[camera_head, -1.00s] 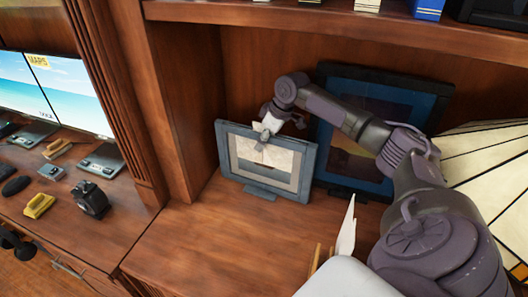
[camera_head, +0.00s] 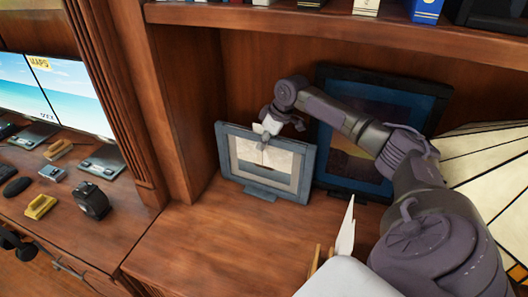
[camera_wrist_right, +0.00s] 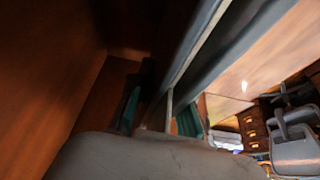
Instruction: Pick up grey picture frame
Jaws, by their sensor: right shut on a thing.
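The grey picture frame (camera_head: 247,187) stands upright on the wooden shelf, in front of the back panel. It has a pale picture inside. My right gripper (camera_head: 266,133) is at the top edge of this frame, shut on it, with a fingertip in front of the picture. In the right wrist view the frame (camera_wrist_right: 195,58) shows edge-on as a long grey band, close to the camera. The fingertips are mostly hidden there.
A larger dark blue picture frame (camera_head: 345,182) leans behind my right arm. A fan-shaped pale panelled object (camera_head: 490,175) is at the right. A wooden upright (camera_head: 178,100) stands left of the grey frame. The shelf front (camera_head: 225,245) is clear.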

